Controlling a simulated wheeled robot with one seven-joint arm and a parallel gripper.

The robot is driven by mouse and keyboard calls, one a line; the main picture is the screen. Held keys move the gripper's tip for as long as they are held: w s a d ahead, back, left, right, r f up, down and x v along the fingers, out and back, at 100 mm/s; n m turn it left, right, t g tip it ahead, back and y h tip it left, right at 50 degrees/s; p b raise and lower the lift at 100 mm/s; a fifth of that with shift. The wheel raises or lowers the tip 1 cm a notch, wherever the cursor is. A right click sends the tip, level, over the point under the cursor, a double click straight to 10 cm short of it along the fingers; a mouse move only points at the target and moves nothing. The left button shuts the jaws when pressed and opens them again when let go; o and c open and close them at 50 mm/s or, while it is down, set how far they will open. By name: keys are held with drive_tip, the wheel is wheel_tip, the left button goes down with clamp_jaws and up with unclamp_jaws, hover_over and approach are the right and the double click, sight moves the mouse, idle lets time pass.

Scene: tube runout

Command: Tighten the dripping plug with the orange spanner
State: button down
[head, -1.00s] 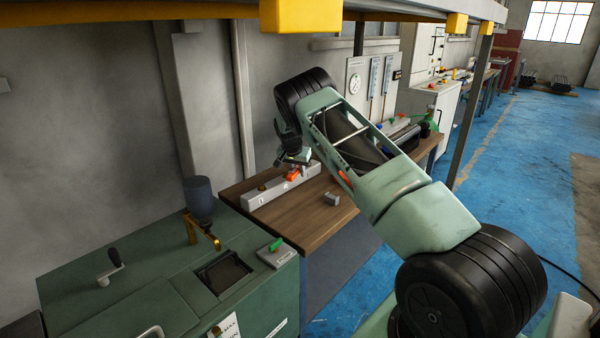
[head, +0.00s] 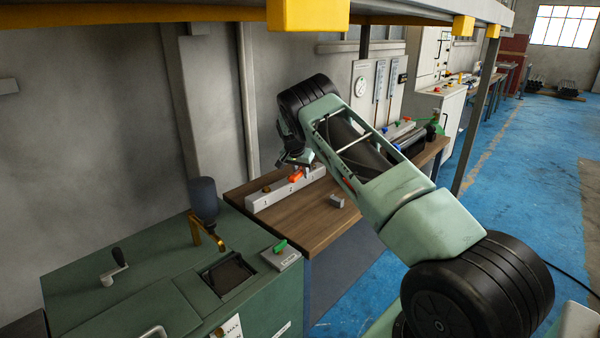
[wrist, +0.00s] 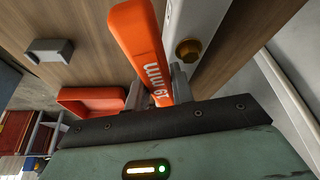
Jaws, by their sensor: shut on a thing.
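My gripper (wrist: 158,88) is shut on the orange spanner (wrist: 140,42), whose handle is marked 19 mm. In the head view the spanner (head: 296,177) shows as a small orange patch under my gripper (head: 300,164), at the pale manifold block (head: 270,195). One brass plug (wrist: 188,50) stands out of the pale block in the wrist view, to the right of the spanner and apart from the visible handle. A plug (head: 266,189) also shows in the head view. The spanner's jaw end is hidden, so I cannot tell whether it is on a plug. No drip is visible.
The block stands on a wooden bench (head: 310,228). A small grey block (head: 337,201) lies on bare wood in front. An orange-red tray (wrist: 92,102) is beside my gripper in the wrist view. A green cabinet (head: 130,285) stands at front left; a yellow-trimmed frame (head: 308,14) passes overhead.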

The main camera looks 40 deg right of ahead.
drive_tip(key=shift+d+r+h, duration=0.2)
drive_tip(key=shift+r+h, duration=0.1)
idle(0.5)
drive_tip(key=shift+r, duration=0.2)
drive_tip(key=shift+s, duration=0.15)
idle(0.4)
drive_tip(key=shift+s+d+n, duration=0.2)
drive_tip(key=shift+s+n, duration=0.1)
drive_tip(key=shift+n, duration=0.1)
drive_tip(key=shift+a+r, duration=0.15)
drive_tip(key=shift+r, duration=0.35)
idle(0.5)
drive_tip(key=shift+s, duration=0.1)
idle(0.4)
